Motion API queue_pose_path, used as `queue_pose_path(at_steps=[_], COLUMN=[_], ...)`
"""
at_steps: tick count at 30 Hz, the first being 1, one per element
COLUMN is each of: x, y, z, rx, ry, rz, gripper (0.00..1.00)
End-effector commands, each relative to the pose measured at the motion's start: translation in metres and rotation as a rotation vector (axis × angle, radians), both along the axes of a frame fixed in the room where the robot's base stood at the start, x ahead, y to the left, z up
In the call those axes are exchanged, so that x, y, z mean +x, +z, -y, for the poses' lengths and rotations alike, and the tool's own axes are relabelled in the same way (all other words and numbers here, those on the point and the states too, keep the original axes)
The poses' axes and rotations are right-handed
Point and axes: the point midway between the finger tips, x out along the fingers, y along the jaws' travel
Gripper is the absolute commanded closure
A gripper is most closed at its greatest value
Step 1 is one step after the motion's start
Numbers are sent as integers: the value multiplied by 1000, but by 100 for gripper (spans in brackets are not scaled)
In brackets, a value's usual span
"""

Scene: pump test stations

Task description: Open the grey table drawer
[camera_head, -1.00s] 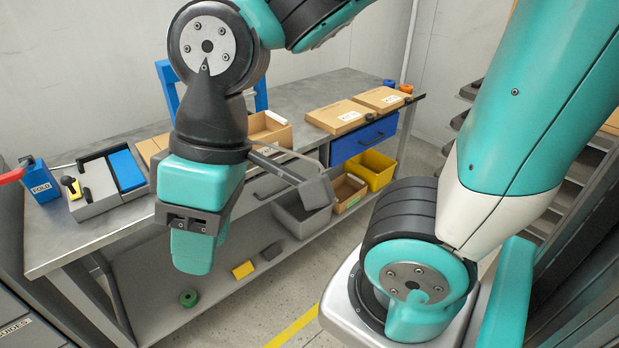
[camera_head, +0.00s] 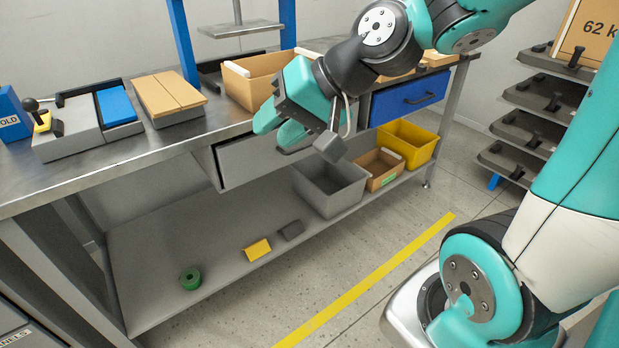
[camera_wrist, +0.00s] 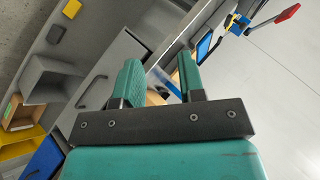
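The grey table drawer (camera_head: 250,162) is under the tabletop, left of the blue drawer, and its front looks closed. In the wrist view the grey drawer front (camera_wrist: 117,62) lies behind the fingers, with a bar handle (camera_wrist: 88,91) on it, left of the left finger. In the head view my gripper (camera_head: 275,127) is in front of the drawer's upper part and hides some of it. In the wrist view my gripper (camera_wrist: 160,78) is open, with its two teal fingers apart and nothing held between them. I cannot tell its exact distance from the handle.
The blue drawer (camera_head: 408,98) is to the right. A grey bin (camera_head: 330,190), a cardboard box (camera_head: 380,168) and a yellow bin (camera_head: 410,146) stand on the lower shelf. An open carton (camera_head: 250,88) is on the tabletop above. The floor in front is clear.

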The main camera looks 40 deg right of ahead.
Motion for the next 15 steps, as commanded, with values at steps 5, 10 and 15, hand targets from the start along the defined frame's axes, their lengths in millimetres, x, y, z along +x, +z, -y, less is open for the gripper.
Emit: queue_pose_path(at_steps=[5, 10, 15], x=[34, 54, 60], y=[-83, -135, -172], z=[53, 112, 168], rx=[175, 349, 503], ry=[-298, -567, -788], rz=[62, 142, 230], gripper=[63, 63, 63])
